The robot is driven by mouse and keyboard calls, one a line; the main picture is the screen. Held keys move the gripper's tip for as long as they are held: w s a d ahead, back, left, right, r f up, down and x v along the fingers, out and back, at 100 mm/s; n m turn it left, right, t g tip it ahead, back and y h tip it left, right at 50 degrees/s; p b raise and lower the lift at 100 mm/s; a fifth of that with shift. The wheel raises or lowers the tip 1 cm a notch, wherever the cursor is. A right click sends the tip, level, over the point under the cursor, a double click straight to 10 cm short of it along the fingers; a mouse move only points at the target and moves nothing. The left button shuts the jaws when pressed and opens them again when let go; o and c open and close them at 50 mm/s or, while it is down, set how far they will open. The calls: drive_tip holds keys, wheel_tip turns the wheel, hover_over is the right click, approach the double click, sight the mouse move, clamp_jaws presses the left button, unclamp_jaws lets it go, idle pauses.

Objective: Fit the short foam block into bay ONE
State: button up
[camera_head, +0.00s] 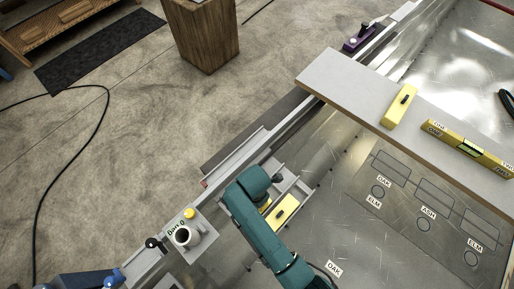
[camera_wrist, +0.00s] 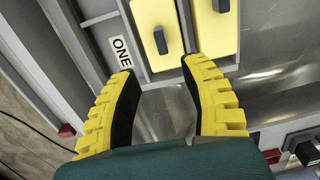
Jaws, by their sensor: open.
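A yellow foam block (camera_wrist: 157,30) with a dark grip lies in a grey-walled bay, right of the ONE label (camera_wrist: 121,52) in the wrist view. A second yellow block (camera_wrist: 216,28) with a dark grip lies beside it, past a divider. A third yellow block (camera_head: 400,105) rests on the grey plank. I cannot tell which is the short one. My gripper (camera_wrist: 162,67) is open, its yellow fingertips apart at the near end of the first block. In the head view my arm partly hides the bay rack (camera_head: 304,191), where one yellow block (camera_head: 286,209) shows clearly.
A metal panel with marked outlines (camera_head: 425,205) lies right of the rack. A purple tool (camera_head: 362,38) sits on the far rail.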

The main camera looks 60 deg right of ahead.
wheel_tip(320, 180, down, 4)
drive_tip(key=shift+f+b, duration=0.1)
drive_tip(key=shift+b, duration=0.5)
drive_tip(key=f+b, duration=0.2)
drive_tip(key=f, duration=0.1)
drive_tip(key=f+b, duration=0.1)
drive_tip(key=f, duration=0.1)
drive_tip(key=shift+s+d, duration=0.25)
drive_tip(key=shift+d, duration=0.05)
drive_tip(key=shift+r, duration=0.1)
clamp_jaws()
